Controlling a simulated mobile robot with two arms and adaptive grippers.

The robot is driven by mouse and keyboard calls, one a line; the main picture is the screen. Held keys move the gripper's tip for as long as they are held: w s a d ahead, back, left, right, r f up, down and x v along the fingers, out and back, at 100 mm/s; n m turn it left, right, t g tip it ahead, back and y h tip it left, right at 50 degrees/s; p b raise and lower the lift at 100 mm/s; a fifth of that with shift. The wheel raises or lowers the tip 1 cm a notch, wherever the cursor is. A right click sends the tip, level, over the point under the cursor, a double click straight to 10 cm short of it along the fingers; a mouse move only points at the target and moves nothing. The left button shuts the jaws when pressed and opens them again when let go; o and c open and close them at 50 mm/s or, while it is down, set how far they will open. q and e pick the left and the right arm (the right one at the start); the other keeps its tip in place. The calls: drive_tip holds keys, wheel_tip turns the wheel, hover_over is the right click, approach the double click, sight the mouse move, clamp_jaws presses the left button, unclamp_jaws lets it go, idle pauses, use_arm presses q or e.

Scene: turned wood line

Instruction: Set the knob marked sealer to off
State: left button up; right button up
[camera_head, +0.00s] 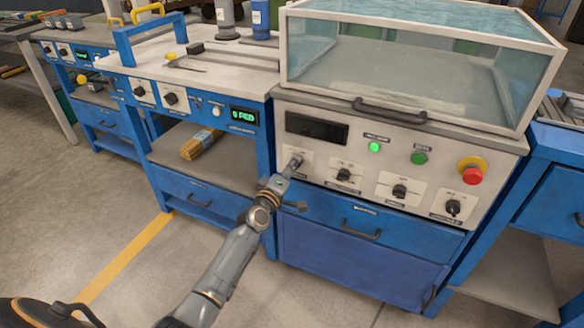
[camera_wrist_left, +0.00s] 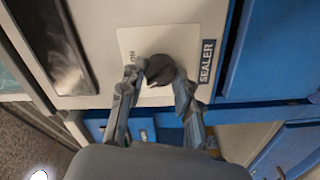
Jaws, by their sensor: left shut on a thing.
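The sealer knob (camera_wrist_left: 160,70) is black and round with a pointer, on a white plate in the left wrist view. A dark label (camera_wrist_left: 206,61) reading SEALER is beside it, and an ON mark shows on the plate's other side. My left gripper (camera_wrist_left: 160,79) has its two fingers on either side of the knob and is shut on it. In the head view my left gripper (camera_head: 293,163) reaches the leftmost knob position on the machine's front panel and hides that knob. The knob's exact setting is hard to tell. My right gripper is not in view.
The panel (camera_head: 372,165) also carries several other black knobs, a dark display (camera_head: 317,128), a lit green button (camera_head: 375,147) and a red stop button (camera_head: 472,174). A clear-walled cover (camera_head: 415,75) stands above. Blue drawers (camera_head: 355,226) lie below.

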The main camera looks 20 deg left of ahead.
use_arm(q)
drive_tip(key=o, duration=1.2)
drive_tip(key=shift+c, duration=0.2)
drive_tip(key=shift+s, duration=0.15)
drive_tip(key=s, duration=1.1)
drive_tip(key=shift+s, duration=0.4)
